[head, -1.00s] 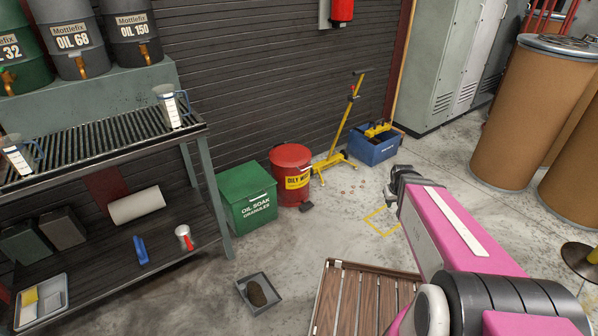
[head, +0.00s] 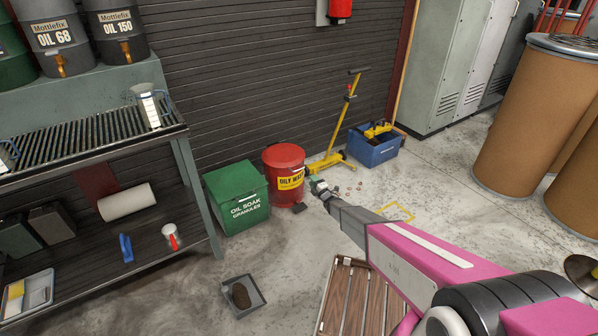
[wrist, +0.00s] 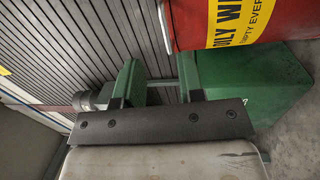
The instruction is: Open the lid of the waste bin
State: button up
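The waste bin (head: 284,172) is a red drum with a yellow label, standing upright on the floor by the wall. Its red lid (head: 283,154) is shut on top. A dark foot pedal (head: 299,208) sticks out at its base. My gripper (head: 316,184) is right of the bin in the head view, apart from the lid as far as I can tell. In the wrist view, my gripper's two green fingers (wrist: 162,82) stand apart with nothing between them.
A green granules box (head: 237,200) stands close left of the bin. A yellow jack (head: 335,140) and a blue crate (head: 374,150) are to the right. A grey tray (head: 256,305) and a slatted wooden platform (head: 343,300) lie in front.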

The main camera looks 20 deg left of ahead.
jog(key=shift+n+g+y, duration=0.3)
jog(key=shift+n+y, duration=0.3)
jog(key=shift+y, duration=0.1)
jog(key=x, duration=0.7)
jog(key=s+a+f+x, duration=0.1)
jog(key=x, duration=0.3)
jog(key=shift+w+a, duration=0.15)
jog(key=shift+a, duration=0.15)
grip_shut()
